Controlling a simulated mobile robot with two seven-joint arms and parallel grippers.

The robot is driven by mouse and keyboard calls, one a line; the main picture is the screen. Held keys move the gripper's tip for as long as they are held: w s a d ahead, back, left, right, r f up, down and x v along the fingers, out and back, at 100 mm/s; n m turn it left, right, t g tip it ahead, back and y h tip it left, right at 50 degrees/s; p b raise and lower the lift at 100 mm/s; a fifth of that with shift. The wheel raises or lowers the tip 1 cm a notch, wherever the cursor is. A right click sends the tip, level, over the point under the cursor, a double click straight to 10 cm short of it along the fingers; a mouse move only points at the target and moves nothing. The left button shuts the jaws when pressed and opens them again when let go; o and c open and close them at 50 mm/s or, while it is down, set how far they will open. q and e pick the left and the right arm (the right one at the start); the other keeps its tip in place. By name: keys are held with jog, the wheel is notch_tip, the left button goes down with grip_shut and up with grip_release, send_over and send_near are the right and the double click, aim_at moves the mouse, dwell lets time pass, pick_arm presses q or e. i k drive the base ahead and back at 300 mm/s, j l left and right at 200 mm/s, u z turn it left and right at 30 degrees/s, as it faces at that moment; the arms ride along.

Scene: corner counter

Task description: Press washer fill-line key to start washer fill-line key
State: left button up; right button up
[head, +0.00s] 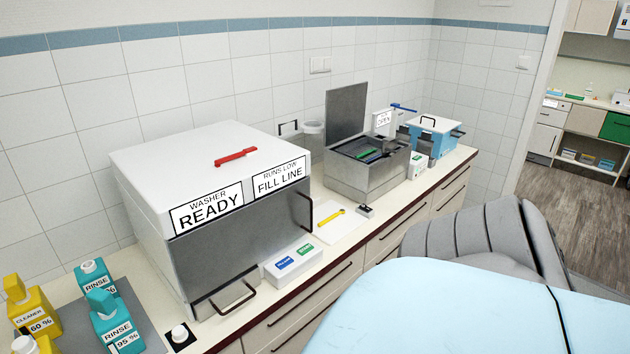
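The washer (204,256) is a large white and grey box on the counter at the left. Its front labels read "WASHER READY" and "RUNS LOW FILL LINE" (279,178). A small white key box (292,274) sits on the counter by the washer's lower right front. It has a blue key (284,263) and a green key (304,249). Their lettering is too small to read, so I cannot tell which is the fill-line key. Neither of my grippers is in view.
Yellow cleaner (38,312) and teal rinse bottles (116,325) stand at the left. An open-lidded metal unit (366,178) and a blue bin (432,136) stand farther right. A yellow tool (330,217) lies on a white sheet. A grey chair (480,235) and pale blue surface (450,310) fill the lower right.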

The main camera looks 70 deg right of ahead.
aim_at(287, 261)
jog(key=z, duration=1.85)
jog(key=i+l, duration=0.8)
jog(key=i, duration=0.2)
jog(key=i+u, duration=0.1)
jog(key=u, duration=1.5)
